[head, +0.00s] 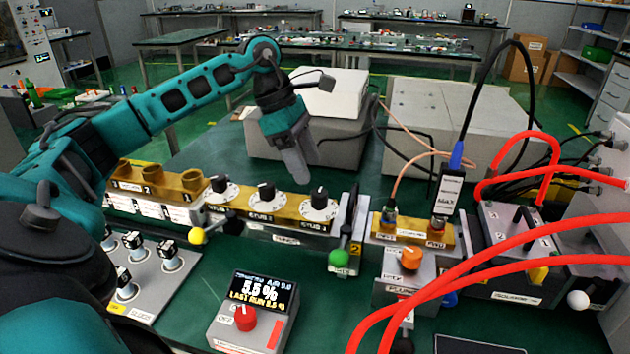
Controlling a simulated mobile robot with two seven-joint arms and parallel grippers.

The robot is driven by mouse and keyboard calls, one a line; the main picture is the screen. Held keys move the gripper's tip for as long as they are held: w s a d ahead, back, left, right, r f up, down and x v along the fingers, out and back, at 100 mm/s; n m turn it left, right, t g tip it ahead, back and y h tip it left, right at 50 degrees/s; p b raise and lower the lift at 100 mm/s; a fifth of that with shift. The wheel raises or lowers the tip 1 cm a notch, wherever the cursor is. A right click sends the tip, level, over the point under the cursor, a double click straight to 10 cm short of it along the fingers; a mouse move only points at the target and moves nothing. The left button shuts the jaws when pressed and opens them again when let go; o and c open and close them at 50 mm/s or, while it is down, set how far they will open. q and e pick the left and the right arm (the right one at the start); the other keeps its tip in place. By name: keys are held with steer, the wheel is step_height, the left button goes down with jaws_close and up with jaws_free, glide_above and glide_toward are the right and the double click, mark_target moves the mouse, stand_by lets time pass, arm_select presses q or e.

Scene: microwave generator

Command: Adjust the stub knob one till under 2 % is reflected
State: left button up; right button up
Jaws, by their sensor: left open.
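Three black stub knobs on white dials stand along a brass waveguide (290,207). The leftmost, which I take as stub knob one (218,183), is beside the middle knob (265,191) and the right knob (319,196). My left gripper (300,172) is open and empty, pointing down above and behind the middle and right knobs, apart from all three. A meter box (252,311) in front has a display (263,290) that seems to read 5.5 %, with a smaller last-run line below. My right gripper is not in view.
Red hoses (470,275) cross the right side. Grey boxes (445,115) and cables stand behind. A sample rack (150,275) is at front left.

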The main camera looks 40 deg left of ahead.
arm_select(q)
steer(key=v, duration=0.5)
steer(key=shift+s+a+r+p, duration=0.1)
steer(key=shift+r+p, duration=0.2)
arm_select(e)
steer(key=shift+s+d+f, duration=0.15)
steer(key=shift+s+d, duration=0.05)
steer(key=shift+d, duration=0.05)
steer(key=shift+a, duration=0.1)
